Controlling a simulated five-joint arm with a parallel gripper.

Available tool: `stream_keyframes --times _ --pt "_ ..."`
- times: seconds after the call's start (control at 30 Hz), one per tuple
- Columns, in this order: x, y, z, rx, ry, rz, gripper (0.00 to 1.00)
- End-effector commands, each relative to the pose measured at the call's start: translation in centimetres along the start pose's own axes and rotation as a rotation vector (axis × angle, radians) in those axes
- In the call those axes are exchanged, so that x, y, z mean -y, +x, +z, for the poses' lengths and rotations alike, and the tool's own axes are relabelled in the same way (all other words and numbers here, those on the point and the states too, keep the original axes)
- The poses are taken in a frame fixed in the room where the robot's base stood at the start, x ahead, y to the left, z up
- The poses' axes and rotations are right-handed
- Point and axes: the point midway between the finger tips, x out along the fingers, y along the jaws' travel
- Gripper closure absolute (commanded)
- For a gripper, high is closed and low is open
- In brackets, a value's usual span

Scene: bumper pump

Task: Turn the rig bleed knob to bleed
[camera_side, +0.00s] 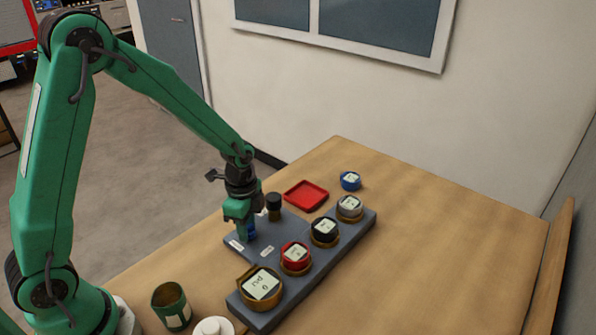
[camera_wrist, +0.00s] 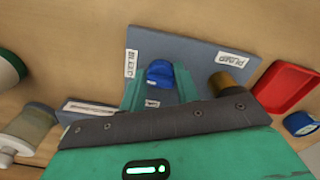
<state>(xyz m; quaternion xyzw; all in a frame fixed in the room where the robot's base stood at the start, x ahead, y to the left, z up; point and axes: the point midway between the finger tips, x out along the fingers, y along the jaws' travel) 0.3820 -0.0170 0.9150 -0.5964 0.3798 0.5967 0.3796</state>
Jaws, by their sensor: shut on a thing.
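The rig is a grey board (camera_side: 285,235) on the wooden table. A blue knob (camera_side: 252,231) stands on its left part; in the wrist view the knob (camera_wrist: 160,72) shows between my fingers. My gripper (camera_side: 245,232) points down and is shut on the knob. In the wrist view a BLEED label (camera_wrist: 131,64) lies just left of the knob and a PUMP label (camera_wrist: 229,61) lies further right. Another small label (camera_wrist: 152,103) is partly covered by my gripper. I cannot tell which way the knob points.
A black-topped brass post (camera_side: 274,206) stands close behind my gripper. Several round labelled pots, including a red one (camera_side: 296,255), line the board's right edge. A red tray (camera_side: 306,195) and a blue-rimmed pot (camera_side: 350,181) lie behind. A green cup (camera_side: 171,305) stands in front.

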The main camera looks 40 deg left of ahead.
Motion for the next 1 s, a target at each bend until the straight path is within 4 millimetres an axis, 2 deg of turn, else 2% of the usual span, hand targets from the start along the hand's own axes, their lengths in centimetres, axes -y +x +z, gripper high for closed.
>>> stream_keyframes --times 0.33,0.37,0.47,0.83,1.0 --pt "0.1 -0.1 -0.1 -0.001 0.007 -0.002 0.91" --pt "0.1 -0.1 -0.1 -0.001 0.007 -0.002 0.67" --pt "0.1 -0.1 -0.1 -0.001 0.006 -0.002 0.48" --pt "0.0 -0.2 0.0 -0.001 0.004 -0.001 0.48" --pt "0.1 -1.1 -0.1 -0.002 0.004 -0.003 0.48"
